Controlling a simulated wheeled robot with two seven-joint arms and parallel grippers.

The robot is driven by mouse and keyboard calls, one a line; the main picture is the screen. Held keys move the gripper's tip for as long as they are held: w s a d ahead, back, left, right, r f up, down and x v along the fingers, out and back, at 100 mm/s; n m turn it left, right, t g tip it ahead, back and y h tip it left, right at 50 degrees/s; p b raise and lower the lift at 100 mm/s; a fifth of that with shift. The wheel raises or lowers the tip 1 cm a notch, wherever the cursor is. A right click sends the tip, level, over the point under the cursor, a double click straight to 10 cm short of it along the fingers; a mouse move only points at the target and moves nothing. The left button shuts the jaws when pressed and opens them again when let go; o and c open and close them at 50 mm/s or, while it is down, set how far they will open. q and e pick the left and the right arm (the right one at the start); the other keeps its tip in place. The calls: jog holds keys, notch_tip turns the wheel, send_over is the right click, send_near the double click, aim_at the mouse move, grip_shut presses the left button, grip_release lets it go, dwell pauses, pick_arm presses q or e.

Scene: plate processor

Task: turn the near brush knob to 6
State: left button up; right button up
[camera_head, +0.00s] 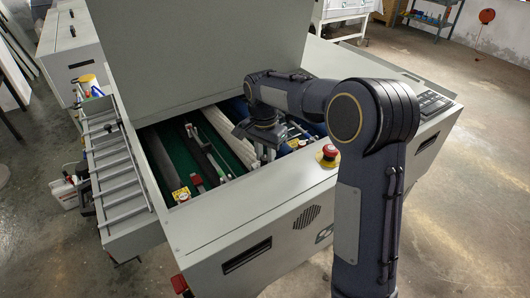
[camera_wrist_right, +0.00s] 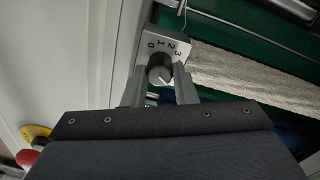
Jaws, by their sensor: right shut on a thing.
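The near brush knob (camera_wrist_right: 160,70) is a dark round knob on a light dial plate (camera_wrist_right: 176,45) in the right wrist view. The numbers 0, 1, 2 and 3 show on the plate; the higher numbers are hidden. A pale mark shows at the knob's lower right edge. My right gripper (camera_wrist_right: 159,76) is shut on the knob, one finger on each side. In the head view my right gripper (camera_head: 266,150) reaches down into the open machine (camera_head: 225,235), and the wrist hides the knob there. My left gripper is not in view.
A red emergency button (camera_head: 327,154) stands on the machine's front edge, close to my right forearm. The raised lid (camera_head: 190,50) stands behind my wrist. Long pale brush rollers (camera_head: 230,135) and green parts lie inside the machine. A ribbed tray (camera_head: 112,165) sits at the left.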

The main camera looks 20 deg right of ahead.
jog(key=shift+m, duration=1.2)
jog(key=o, duration=0.8)
jog(key=shift+o, duration=1)
jog(key=shift+p, duration=0.35)
